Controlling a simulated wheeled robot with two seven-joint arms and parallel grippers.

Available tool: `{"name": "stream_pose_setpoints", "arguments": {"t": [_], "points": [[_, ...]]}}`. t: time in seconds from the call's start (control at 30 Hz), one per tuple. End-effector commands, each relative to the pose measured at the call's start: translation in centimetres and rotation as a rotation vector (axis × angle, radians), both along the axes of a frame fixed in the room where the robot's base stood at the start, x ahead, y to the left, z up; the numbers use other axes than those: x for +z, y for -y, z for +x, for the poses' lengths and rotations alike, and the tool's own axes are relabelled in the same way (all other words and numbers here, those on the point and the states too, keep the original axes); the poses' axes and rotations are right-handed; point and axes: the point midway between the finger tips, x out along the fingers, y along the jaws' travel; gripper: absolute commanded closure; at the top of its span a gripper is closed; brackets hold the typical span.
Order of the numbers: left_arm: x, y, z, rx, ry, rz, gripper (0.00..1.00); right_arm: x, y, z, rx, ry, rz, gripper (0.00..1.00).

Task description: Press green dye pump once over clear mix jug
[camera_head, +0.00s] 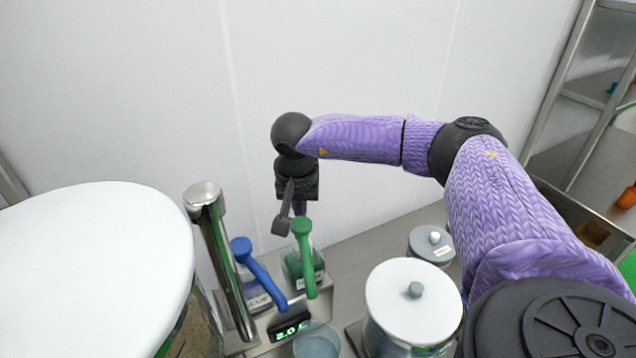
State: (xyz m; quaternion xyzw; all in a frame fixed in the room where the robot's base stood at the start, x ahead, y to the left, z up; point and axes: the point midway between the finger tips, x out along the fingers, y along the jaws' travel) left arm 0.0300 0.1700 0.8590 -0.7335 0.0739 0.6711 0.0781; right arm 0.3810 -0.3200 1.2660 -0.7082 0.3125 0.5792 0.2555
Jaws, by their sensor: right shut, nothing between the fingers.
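The green dye pump (302,228) has a green head and a long spout sloping down toward the front. It stands on a bottle of dark green liquid (292,266) with a partly visible label. The clear mix jug (317,343) is below and in front of the spout end, cut by the bottom edge. My right gripper (299,209) points down with its fingers shut and empty, just above or behind the pump head. I cannot tell whether it touches the head. My left gripper is not in view.
A blue pump (243,250) stands left of the green one, beside a metal tap column (218,255). A lit display (290,328) sits behind the jug. A large white-lidded container (90,265) fills the left. A white-lidded jar (413,300) and a grey-lidded jar (432,243) stand right.

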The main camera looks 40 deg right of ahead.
Motion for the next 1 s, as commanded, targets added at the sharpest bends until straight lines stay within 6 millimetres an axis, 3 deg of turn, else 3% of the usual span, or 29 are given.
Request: {"name": "stream_pose_setpoints", "arguments": {"t": [1.0], "points": [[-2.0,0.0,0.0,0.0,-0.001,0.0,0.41,-2.8,0.0,0.0,0.0,0.0,0.0,1.0]]}}
